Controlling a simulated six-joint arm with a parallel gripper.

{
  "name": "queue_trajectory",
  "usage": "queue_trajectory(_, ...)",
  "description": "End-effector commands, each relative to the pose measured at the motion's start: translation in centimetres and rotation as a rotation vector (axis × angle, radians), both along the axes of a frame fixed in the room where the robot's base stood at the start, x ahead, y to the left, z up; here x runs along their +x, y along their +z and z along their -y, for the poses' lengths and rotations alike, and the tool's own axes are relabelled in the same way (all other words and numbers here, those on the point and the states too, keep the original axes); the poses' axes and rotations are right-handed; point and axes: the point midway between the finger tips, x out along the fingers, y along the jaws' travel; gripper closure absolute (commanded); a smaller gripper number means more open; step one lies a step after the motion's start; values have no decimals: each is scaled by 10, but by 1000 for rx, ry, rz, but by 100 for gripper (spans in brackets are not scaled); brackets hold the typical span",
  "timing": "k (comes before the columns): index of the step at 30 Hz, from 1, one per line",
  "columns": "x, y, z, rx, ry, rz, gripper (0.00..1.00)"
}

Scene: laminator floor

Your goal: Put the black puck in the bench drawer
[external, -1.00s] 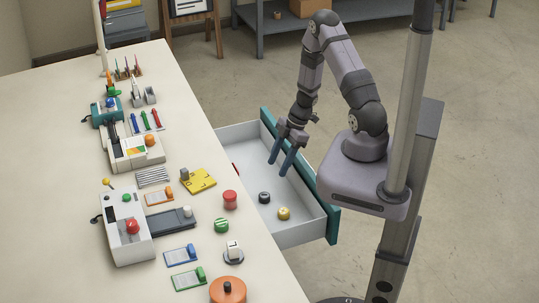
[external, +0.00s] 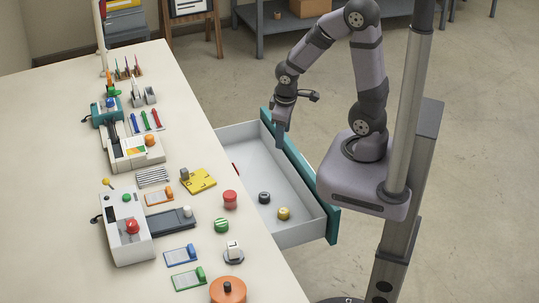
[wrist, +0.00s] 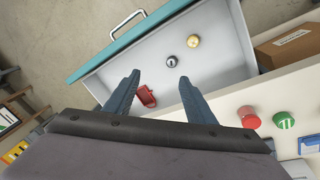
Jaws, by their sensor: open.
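The black puck (external: 264,197) lies on the floor of the open bench drawer (external: 300,236), near a brass-coloured puck (external: 283,213). In the wrist view the black puck (wrist: 171,61) shows beyond my fingertips, with the brass one (wrist: 193,41) beside it. A red object (wrist: 147,96) lies in the drawer closer to my fingers; the bench edge mostly hides it in the external view. My gripper (external: 281,140) is above the far end of the drawer. In the wrist view its blue fingers (wrist: 157,79) are apart with nothing held between them.
The drawer's teal front (wrist: 130,41) faces away from the bench. On the bench near its edge stand a red knob-like piece (external: 230,199), a green one (external: 221,225) and an orange one (external: 228,290). A white machine (external: 126,228) stands further in. Much of the drawer floor is clear.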

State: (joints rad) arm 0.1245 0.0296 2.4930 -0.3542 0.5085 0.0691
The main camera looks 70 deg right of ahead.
Motion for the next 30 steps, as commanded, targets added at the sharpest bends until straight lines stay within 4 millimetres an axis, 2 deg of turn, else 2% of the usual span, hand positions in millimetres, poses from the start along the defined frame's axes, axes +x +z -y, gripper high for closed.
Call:
queue_trajectory(1, -11, 5, -16, 33, -22, -15, 50)
queue_trajectory(3, -25, 10, -36, 82, -56, -42, 50)
queue_trajectory(6, -42, 15, -58, 139, -84, -75, 50)
queue_trajectory(9, -51, 17, -71, 174, -101, -95, 50)
queue_trajectory(12, -55, 19, -77, 190, -108, -103, 50)
queue_trajectory(21, -55, 19, -77, 191, -110, -104, 50)
queue_trajectory(27, -54, 18, -76, 192, -115, -104, 2)
queue_trajectory(30, -52, 15, -73, 200, -152, -116, 0)
